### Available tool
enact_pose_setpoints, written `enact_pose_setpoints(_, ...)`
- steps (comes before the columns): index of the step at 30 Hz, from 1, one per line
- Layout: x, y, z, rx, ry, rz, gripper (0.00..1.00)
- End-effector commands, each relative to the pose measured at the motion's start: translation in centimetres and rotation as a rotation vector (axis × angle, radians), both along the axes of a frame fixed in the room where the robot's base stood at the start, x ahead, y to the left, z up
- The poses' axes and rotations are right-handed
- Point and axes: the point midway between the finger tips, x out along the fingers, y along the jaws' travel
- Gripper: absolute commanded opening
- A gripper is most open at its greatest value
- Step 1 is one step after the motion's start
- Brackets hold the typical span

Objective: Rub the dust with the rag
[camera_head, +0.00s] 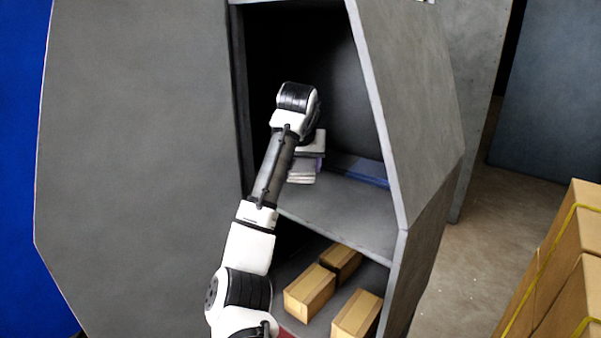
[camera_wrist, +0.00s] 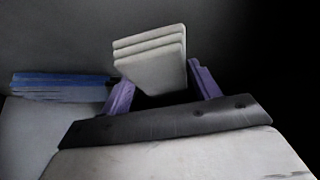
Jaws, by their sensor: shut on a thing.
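The rag looks like a pale grey-white folded stack of layers. In the wrist view the rag (camera_wrist: 150,62) is between the two purple fingers of my gripper (camera_wrist: 160,82), which is shut on it. In the head view the rag (camera_head: 302,172) shows below my gripper (camera_head: 312,152), inside the upper compartment of the grey cabinet (camera_head: 345,212). The rag is near the shelf, but I cannot tell whether it touches it. I cannot make out any dust for certain; my arm hides part of the compartment.
A flat blue folded thing (camera_head: 360,170) lies on the shelf at the back right, also at left in the wrist view (camera_wrist: 60,86). Several cardboard boxes (camera_head: 309,292) sit in the lower compartment. The cabinet's right side wall (camera_head: 410,100) bounds the opening. Larger boxes (camera_head: 570,270) stand at right.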

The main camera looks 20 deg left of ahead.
Motion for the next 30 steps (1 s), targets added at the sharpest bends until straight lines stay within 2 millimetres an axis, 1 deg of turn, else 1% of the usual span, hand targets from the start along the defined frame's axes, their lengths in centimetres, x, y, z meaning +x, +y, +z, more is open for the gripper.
enact_pose_setpoints(6, -0.3, -0.3, 2.1, 0.0, -0.001, -0.001, 0.44)
enact_pose_setpoints(13, -0.6, -0.6, 3.9, -0.001, 0.0, -0.003, 0.44)
enact_pose_setpoints(17, -0.7, -0.6, 4.3, 0.0, 0.0, -0.004, 0.43)
enact_pose_setpoints(30, -0.7, -0.6, 4.3, -0.001, 0.0, -0.003, 0.43)
